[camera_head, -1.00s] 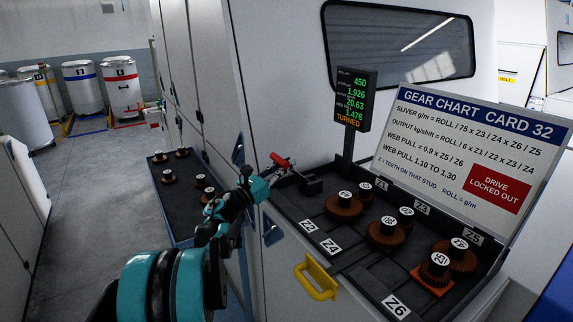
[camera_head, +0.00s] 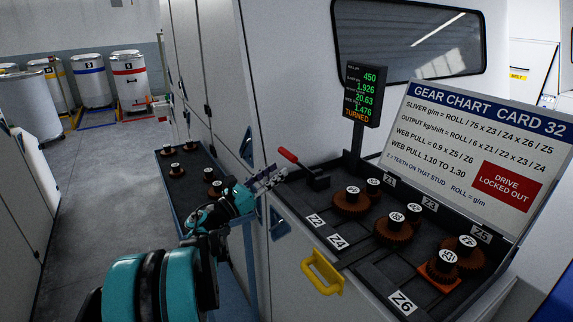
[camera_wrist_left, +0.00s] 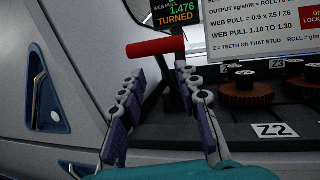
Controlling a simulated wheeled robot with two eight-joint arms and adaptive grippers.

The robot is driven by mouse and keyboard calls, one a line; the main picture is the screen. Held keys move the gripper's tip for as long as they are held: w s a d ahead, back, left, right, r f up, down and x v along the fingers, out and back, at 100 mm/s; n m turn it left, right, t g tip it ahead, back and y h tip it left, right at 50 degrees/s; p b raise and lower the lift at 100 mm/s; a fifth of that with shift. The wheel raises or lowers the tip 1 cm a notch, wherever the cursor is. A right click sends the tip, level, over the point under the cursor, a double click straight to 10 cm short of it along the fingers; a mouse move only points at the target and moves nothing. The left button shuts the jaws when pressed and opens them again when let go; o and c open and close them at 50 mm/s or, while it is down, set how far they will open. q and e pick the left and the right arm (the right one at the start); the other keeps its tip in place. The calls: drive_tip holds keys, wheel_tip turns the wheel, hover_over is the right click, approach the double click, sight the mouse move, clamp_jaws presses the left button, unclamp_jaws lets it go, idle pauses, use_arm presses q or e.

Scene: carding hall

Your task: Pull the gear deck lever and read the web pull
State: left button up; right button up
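The gear deck lever has a red handle (camera_head: 288,155) on a black arm and base at the deck's back left corner. The handle also shows in the left wrist view (camera_wrist_left: 155,47), just beyond my fingertips. My left gripper (camera_head: 270,180) is open and empty, just left of and below the handle; its fingers (camera_wrist_left: 160,78) are spread with the dark lever arm seen between them. I cannot tell whether they touch it. The readout (camera_head: 361,94) shows 450, 1.926, 20.63, web pull 1.476 and orange TURNED. My right gripper is out of view.
The gear deck (camera_head: 372,282) carries several brown gears beside Z labels. The gear chart (camera_head: 478,140) behind it gives web pull 1.10 to 1.30 and a red DRIVE LOCKED OUT sign. A yellow handle (camera_head: 322,277) sticks out in front. Floor at left (camera_head: 105,200) is clear.

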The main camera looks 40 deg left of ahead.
use_arm(q)
drive_tip(key=shift+v, duration=2.3)
